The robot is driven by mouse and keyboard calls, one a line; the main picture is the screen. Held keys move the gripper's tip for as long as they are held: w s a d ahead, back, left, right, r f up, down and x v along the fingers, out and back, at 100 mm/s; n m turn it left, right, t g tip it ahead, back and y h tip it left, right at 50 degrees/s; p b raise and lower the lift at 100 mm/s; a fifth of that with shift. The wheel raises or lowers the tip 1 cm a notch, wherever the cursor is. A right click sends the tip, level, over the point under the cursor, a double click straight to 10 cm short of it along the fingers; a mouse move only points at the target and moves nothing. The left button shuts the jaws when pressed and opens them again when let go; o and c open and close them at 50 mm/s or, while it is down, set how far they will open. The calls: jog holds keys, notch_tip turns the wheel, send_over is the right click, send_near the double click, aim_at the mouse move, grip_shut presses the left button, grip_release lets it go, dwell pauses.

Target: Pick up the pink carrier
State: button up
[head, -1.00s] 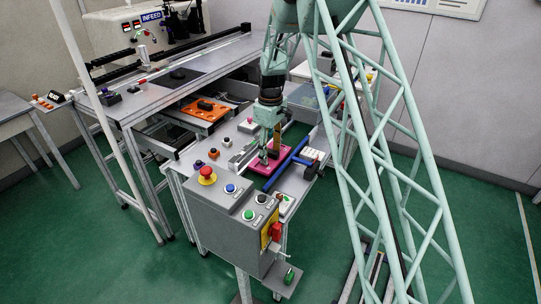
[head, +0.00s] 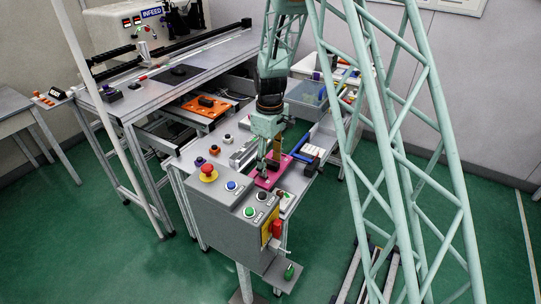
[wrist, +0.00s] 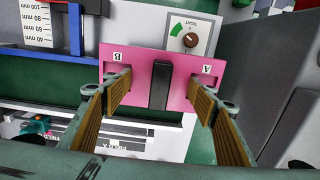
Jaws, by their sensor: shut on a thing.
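The pink carrier (head: 283,163) is a flat plate below my gripper (head: 269,168), at the front of the bench behind the grey control box. In the wrist view the carrier (wrist: 138,62) has a black upright block (wrist: 160,85) in its middle and square slots marked A and B. My gripper (wrist: 160,98) has its brown-padded fingers on either side of the block, with tips at the slots and visible gaps to the block. It is shut on the carrier. Finger contact and the carrier's underside are hidden, and I cannot tell its height.
The grey control box (head: 232,225) with red, blue and green buttons stands close in front. A dial panel (wrist: 192,34) lies beside the carrier in the wrist view. A blue bar (head: 301,138) and a white block (head: 313,151) are to the right. An orange tray (head: 205,107) is farther back.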

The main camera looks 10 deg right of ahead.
aim_at(269, 176)
jog(key=shift+s+a+r, duration=0.1)
jog(key=shift+s+a, duration=0.1)
jog(key=shift+s, duration=0.5)
jog(key=shift+s+a+r, duration=0.1)
jog(key=shift+s+a, duration=0.1)
jog(key=shift+s, duration=0.55)
jog(key=shift+s+a, duration=0.2)
jog(key=shift+s, duration=0.5)
notch_tip(269, 176, up, 25)
jog(key=p, duration=1.2)
jog(key=shift+p, duration=0.35)
